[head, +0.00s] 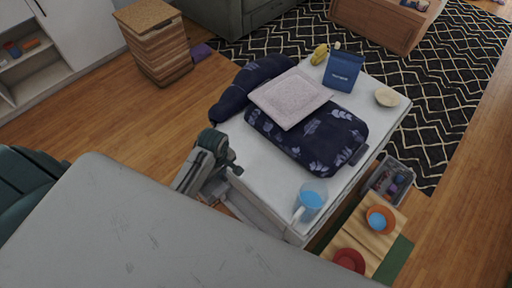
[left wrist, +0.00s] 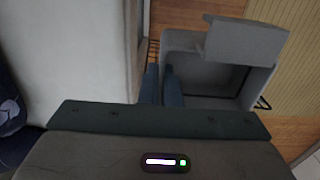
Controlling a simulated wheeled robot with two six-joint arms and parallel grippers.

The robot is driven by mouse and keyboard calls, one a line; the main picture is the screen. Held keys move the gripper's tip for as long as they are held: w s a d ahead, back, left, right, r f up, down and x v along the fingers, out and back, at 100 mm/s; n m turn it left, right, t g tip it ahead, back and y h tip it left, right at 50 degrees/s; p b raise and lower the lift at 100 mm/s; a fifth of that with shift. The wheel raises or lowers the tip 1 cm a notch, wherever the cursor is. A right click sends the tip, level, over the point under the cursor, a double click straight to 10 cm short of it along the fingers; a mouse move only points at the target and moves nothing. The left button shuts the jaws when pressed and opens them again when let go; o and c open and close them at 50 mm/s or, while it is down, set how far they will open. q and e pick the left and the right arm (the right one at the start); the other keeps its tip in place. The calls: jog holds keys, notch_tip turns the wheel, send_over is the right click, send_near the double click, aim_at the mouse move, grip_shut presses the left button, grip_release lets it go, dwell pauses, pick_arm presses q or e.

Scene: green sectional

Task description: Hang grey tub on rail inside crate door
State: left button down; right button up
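A grey tub (left wrist: 218,78) shows in the left wrist view, seen from above, with a flat grey plate (left wrist: 246,40) at its far side. The two blue fingers of my left gripper (left wrist: 162,86) are close together at its left wall, one on each side, and appear shut on that wall. In the head view my left gripper (head: 214,150) is at the left edge of the white crate (head: 255,172); the tub is not clear there. The crate's front and any rail inside its door are hidden. My right gripper is not in view.
On the crate top are a dark patterned cushion (head: 322,138), a pale pad (head: 291,97), a blue bag (head: 343,71) and a blue cup (head: 310,199). A filled grey bin (head: 374,189) and a wooden board (head: 362,238) with bowls are at the right.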

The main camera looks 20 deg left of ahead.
pick_arm(q)
jog(key=w+d+p, duration=0.1)
jog(key=w+d, duration=0.1)
jog(key=w, duration=0.2)
jog(key=w+d+p, duration=0.1)
jog(key=w, duration=0.4)
jog(key=w+d+p, duration=0.1)
jog(key=w+d, duration=0.1)
jog(key=w, duration=0.3)
jog(key=shift+d+f, duration=0.35)
jog(key=shift+f, duration=0.05)
jog(key=shift+w+f, duration=0.1)
jog(key=shift+f, duration=0.25)
notch_tip(320, 180, down, 2)
jog(key=shift+f+p, duration=0.15)
jog(key=shift+p, duration=0.25)
jog(key=shift+f, duration=0.35)
jog(key=shift+f, duration=0.1)
jog(key=c, duration=1.6)
grip_release()
jog(key=shift+c, duration=0.2)
